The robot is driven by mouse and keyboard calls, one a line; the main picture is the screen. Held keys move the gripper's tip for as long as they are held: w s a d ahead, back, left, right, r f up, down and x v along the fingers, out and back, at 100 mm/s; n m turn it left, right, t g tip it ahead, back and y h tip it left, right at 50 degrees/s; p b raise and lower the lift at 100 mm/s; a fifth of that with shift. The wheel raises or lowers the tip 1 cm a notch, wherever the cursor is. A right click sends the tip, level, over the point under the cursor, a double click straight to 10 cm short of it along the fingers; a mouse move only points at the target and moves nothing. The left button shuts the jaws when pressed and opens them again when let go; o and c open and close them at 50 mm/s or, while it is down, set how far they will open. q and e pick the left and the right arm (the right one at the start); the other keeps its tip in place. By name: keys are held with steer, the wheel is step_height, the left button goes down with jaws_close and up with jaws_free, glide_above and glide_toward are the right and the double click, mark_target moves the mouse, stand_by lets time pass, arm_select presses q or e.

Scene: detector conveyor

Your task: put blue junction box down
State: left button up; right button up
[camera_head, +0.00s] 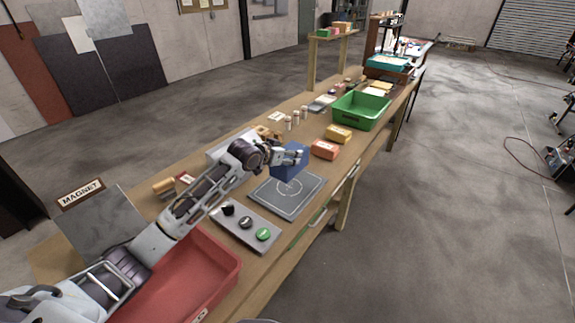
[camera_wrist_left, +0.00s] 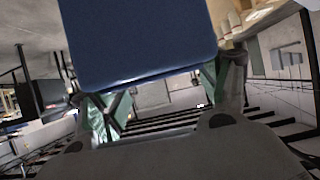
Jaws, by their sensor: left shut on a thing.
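The blue junction box (camera_head: 288,162) is held in my left gripper (camera_head: 296,156), above the far edge of a grey square pad with a white circle (camera_head: 272,199). I cannot tell whether the box touches the pad. In the left wrist view the blue box (camera_wrist_left: 140,40) fills the upper middle, between the two fingers of my left gripper (camera_wrist_left: 165,85). My right gripper is not in view.
A panel with black and green buttons (camera_head: 262,235) lies beside the pad. A red tray (camera_head: 215,262) is nearer. An orange box (camera_head: 325,149), a yellow box (camera_head: 339,133) and a green bin (camera_head: 347,117) stand farther along the wooden bench.

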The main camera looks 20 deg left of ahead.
mark_target(277, 174)
arm_select(q)
steer(key=shift+f, duration=2.4)
steer(key=shift+f+p, duration=0.35)
steer(key=shift+f, duration=1.55)
steer(key=o, duration=2)
steer(key=shift+s+f, duration=0.1)
steer(key=shift+f, duration=0.15)
steer(key=shift+c, duration=0.2)
steer(key=shift+r, duration=0.1)
steer(key=shift+b+v, duration=0.3)
steer(key=shift+v, duration=5.65)
steer(key=shift+o, duration=0.3)
